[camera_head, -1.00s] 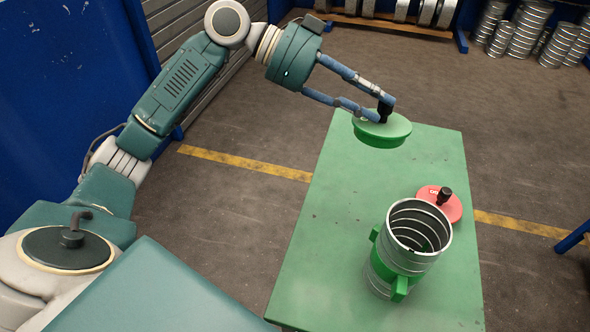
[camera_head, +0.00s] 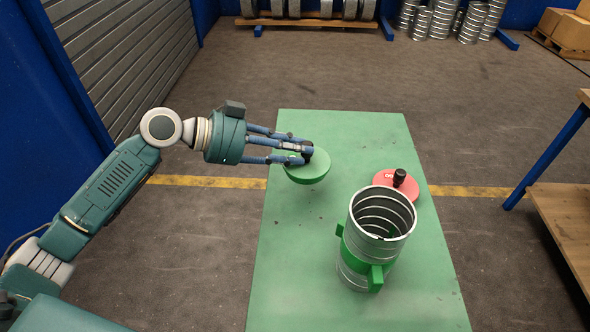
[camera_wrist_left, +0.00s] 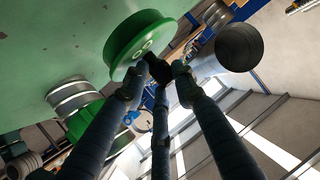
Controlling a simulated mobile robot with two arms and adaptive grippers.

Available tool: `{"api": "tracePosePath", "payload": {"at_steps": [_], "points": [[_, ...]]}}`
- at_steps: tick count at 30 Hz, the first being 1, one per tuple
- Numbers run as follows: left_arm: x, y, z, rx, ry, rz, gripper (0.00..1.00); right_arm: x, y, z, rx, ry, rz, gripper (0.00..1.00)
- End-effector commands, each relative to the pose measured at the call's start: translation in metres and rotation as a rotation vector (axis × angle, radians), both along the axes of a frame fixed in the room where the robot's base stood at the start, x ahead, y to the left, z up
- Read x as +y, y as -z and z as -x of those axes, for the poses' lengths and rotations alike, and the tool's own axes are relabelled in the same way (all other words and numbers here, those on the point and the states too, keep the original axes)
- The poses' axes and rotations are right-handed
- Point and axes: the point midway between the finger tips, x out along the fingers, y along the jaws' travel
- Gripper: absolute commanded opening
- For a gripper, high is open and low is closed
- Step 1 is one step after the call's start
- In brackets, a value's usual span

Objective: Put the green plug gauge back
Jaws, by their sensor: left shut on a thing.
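The green plug gauge (camera_head: 309,170) is a thick round disc with a black knob on top. My left gripper (camera_head: 305,152) is shut on this knob, and the disc hangs over the far left part of the green table (camera_head: 285,260). The gap under it is hard to judge. In the left wrist view the fingers (camera_wrist_left: 160,72) close around the dark knob beside the green disc (camera_wrist_left: 137,40). The spiral duct (camera_head: 357,212) stands upright, open at the top, in a green holder (camera_head: 376,277) on the table. My right gripper is not in view.
A red disc with a black knob (camera_head: 385,187) lies on the table behind the duct. The table's left front is clear. A wooden bench (camera_head: 560,210) stands at the right. Metal ducts (camera_head: 440,20) and boxes (camera_head: 565,22) are far back.

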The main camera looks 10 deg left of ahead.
Motion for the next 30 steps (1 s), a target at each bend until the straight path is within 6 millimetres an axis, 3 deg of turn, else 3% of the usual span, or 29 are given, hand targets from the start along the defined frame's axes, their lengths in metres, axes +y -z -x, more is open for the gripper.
{"api": "tracePosePath", "payload": {"at_steps": [6, 16, 29, 30], "points": [[0.0, 0.026, -0.001, -0.002, -0.002, 0.004, 0.0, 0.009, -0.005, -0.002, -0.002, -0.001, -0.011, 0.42], [0.0, 0.067, 0.0, 0.001, -0.001, 0.004, 0.0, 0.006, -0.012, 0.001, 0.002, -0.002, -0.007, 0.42], [0.0, 0.075, -0.001, -0.004, 0.0, 0.002, 0.0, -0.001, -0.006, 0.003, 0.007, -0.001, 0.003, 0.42], [0.0, 0.074, 0.0, -0.002, 0.0, 0.0, 0.34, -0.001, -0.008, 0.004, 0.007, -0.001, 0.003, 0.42]]}}
